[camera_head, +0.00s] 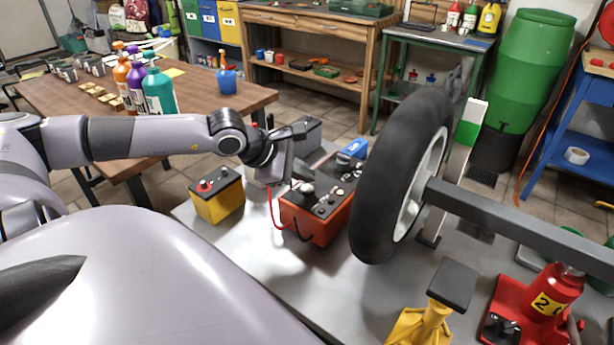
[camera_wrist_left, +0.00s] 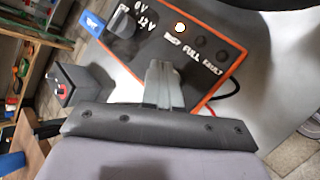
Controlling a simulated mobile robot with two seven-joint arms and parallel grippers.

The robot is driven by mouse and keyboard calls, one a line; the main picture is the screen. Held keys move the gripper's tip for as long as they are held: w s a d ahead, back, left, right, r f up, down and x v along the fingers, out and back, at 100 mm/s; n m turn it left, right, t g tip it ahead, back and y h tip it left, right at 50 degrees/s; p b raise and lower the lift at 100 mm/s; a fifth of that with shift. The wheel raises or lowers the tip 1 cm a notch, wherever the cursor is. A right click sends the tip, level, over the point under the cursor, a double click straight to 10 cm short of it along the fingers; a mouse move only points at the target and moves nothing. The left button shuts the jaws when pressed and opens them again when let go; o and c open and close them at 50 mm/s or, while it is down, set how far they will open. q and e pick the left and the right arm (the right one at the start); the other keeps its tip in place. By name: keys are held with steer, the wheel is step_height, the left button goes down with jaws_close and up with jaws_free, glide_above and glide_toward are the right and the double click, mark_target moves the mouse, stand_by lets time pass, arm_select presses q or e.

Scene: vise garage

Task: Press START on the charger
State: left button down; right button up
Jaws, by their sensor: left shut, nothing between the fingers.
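The charger (camera_head: 315,224) is a red-orange box with a dark control panel, standing on the grey table beside the tyre. In the left wrist view, the charger panel (camera_wrist_left: 212,62) shows a dial near the 6V and 12V marks and a row of lamps. My left gripper (camera_head: 303,187) is shut and empty over the panel. Its fingers (camera_wrist_left: 163,72) cover part of the panel, and no START button can be made out. I cannot tell whether the fingertips touch the panel. My right gripper is not in view.
A yellow battery (camera_head: 222,203) stands left of the charger, and a dark grey box (camera_head: 306,132) stands behind. The upright tyre (camera_head: 388,190) is close on the right. A yellow stand (camera_head: 420,326) and red jack (camera_head: 540,298) are in front right. A blue clip (camera_wrist_left: 91,23) is at the charger's edge.

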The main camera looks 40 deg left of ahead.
mark_target(303, 189)
arm_select(q)
steer(key=shift+r, duration=0.1)
step_height(303, 189, up, 5)
steer(key=p, duration=0.4)
stand_by(1.0)
